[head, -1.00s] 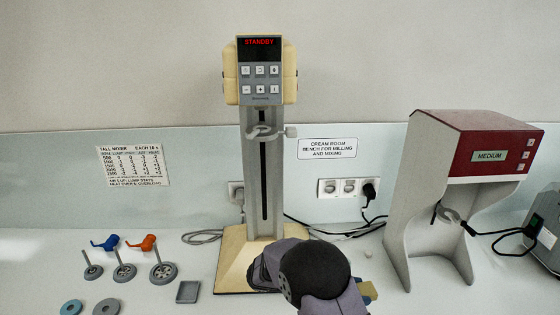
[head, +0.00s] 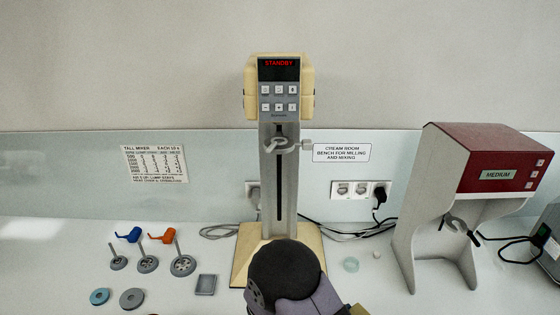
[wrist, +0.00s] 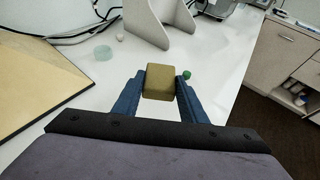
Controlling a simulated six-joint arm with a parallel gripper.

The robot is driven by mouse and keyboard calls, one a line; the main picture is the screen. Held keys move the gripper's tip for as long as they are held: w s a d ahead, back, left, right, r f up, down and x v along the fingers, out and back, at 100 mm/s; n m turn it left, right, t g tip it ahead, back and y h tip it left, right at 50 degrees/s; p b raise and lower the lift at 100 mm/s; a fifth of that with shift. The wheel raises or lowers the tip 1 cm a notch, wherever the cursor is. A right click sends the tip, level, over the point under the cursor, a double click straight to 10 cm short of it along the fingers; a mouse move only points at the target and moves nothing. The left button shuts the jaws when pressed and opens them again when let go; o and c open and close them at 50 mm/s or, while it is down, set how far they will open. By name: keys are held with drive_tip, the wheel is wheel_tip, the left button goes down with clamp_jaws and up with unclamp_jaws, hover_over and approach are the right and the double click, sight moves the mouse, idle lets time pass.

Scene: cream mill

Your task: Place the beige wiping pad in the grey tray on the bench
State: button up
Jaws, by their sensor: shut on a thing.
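The beige wiping pad (wrist: 160,81) is held between the two blue fingers of my gripper (wrist: 161,90) in the wrist view, above the white bench. In the head view only a bit of the pad (head: 358,310) shows at the bottom edge, beside my dark wrist, which hides the fingers. The small square grey tray (head: 205,284) lies on the bench left of the tall mixer's base, apart from the pad. Its inside looks empty. The tray is not in the wrist view.
The tall mixer (head: 285,180) on its beige base stands between tray and pad. Upright stirrers with discs (head: 183,265) and loose rings (head: 131,298) lie left of the tray. A red-topped mill (head: 440,215) stands right. A pale dish (head: 350,264) and a green object (wrist: 186,74) also show.

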sight(352, 307)
drive_tip(key=a+r, duration=0.1)
drive_tip(key=a+r+n+p, duration=0.1)
drive_tip(key=shift+a+r+t+y, duration=0.1)
drive_tip(key=shift+a+t+y, duration=0.3)
drive_tip(key=s+a+n+t+y+b, duration=0.1)
drive_tip(key=a+b, duration=0.3)
drive_tip(key=a, duration=0.5)
drive_tip(key=s+a+n+t+y+b, duration=0.2)
drive_tip(key=a+n+t+y+b, duration=0.1)
drive_tip(key=a, duration=0.7)
drive_tip(key=shift+s+f+n+y+b, duration=0.15)
drive_tip(key=shift+f+n+y+b, duration=0.4)
drive_tip(key=shift+n+b, duration=0.4)
